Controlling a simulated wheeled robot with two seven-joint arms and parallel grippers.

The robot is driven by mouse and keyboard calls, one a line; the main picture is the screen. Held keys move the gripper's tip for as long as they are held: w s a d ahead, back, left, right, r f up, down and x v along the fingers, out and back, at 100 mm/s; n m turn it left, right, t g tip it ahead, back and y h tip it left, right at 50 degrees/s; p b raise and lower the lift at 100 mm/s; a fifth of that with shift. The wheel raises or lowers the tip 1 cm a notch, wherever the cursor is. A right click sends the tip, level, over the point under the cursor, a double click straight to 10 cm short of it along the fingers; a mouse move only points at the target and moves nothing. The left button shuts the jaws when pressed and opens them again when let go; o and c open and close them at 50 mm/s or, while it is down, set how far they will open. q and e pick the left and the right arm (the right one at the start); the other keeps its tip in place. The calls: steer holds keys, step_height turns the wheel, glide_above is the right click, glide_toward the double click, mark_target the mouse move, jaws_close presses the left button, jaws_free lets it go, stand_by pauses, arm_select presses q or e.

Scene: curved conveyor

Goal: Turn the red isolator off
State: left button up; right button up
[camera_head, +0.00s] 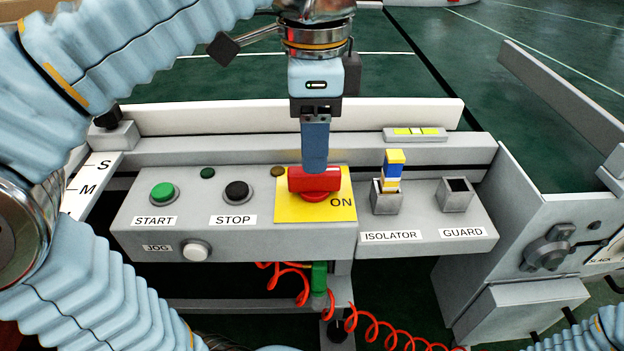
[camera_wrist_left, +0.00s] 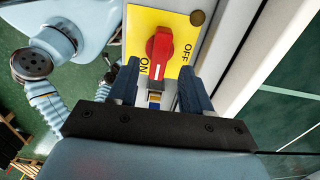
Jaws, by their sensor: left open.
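The red isolator (camera_head: 318,183) is a rotary handle on a yellow plate (camera_head: 340,211) on the grey control panel. Its bar lies crosswise in the head view, with ON at its right end. In the left wrist view the red handle (camera_wrist_left: 160,48) points closer to ON than to OFF. My left gripper (camera_head: 315,166) points down right above the handle. In the left wrist view its open fingers (camera_wrist_left: 160,86) stand apart on either side of the handle's lower end, with nothing held. Contact cannot be told. My right gripper is out of view.
The panel has a green START button (camera_head: 163,193), a black STOP button (camera_head: 237,192) and a white JOG button (camera_head: 195,250). A yellow-and-blue piece (camera_head: 394,165) stands in the socket labelled ISOLATOR; the GUARD socket (camera_head: 456,193) is beside it. A red coiled cable (camera_head: 380,322) hangs below.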

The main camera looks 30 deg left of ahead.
mark_target(314, 179)
arm_select(q)
step_height(314, 179, down, 5)
steer(key=shift+f+b, duration=0.1)
steer(key=shift+b, duration=0.45)
steer(key=shift+c, duration=0.3)
jaws_close()
